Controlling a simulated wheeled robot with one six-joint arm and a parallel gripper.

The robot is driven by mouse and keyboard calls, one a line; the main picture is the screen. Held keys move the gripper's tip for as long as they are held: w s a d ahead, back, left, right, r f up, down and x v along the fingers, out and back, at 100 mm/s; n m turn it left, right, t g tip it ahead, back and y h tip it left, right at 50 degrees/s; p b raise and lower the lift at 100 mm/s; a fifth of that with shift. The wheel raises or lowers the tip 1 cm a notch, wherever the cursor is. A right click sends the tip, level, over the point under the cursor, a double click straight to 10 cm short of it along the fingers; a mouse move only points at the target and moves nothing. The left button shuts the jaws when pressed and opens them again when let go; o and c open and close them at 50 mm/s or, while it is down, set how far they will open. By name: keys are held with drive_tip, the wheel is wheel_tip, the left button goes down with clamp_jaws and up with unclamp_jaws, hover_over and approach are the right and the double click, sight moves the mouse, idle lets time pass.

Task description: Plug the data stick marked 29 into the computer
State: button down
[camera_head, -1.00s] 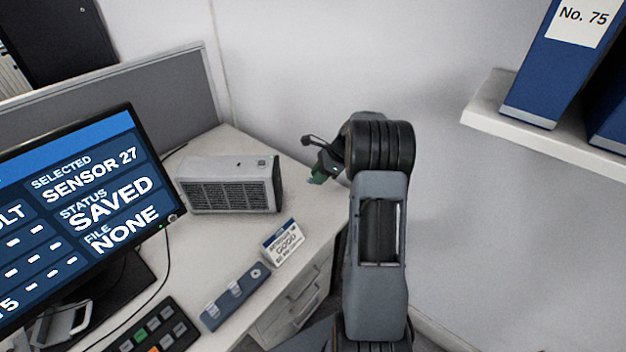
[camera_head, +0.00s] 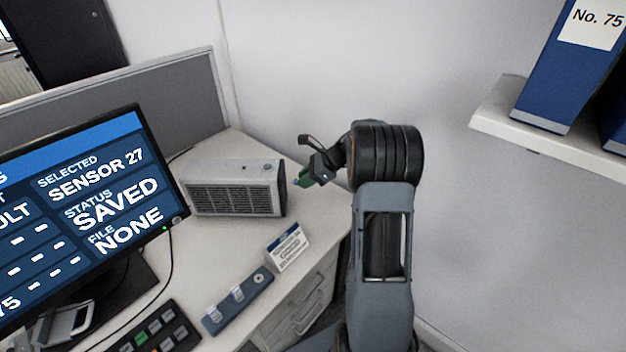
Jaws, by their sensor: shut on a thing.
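My gripper (camera_head: 308,174) is at the right of the desk's back part, shut on a small green data stick (camera_head: 304,180). Its number cannot be read. The stick is just right of the grey computer box (camera_head: 235,187) and appears apart from it. The computer has a grille on its front and a small green light near its top right edge. Any port on its right side is hidden from this view. The monitor (camera_head: 90,200) at left reads SENSOR 27, SAVED and FILE NONE.
A blue holder (camera_head: 238,301) with pale pieces and a small sign card (camera_head: 288,247) stand at the desk's front right. A keypad (camera_head: 160,332) lies at lower left. A shelf (camera_head: 545,145) with blue binders is at right. The desk between computer and card is clear.

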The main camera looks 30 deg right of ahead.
drive_tip(key=shift+w+a, duration=0.25)
drive_tip(key=shift+a, duration=0.25)
drive_tip(key=shift+w+a+r, duration=0.1)
drive_tip(key=shift+a+r, duration=0.05)
drive_tip(key=shift+a, duration=0.1)
drive_tip(key=shift+w+a+p, duration=0.3)
drive_tip(key=shift+a+p, duration=0.4)
drive_tip(key=shift+p, duration=0.65)
idle(3.5)
drive_tip(key=c, duration=0.9)
unclamp_jaws()
drive_tip(key=shift+d, duration=0.1)
drive_tip(key=shift+p+v, duration=1.65)
drive_tip(key=shift+v, duration=0.8)
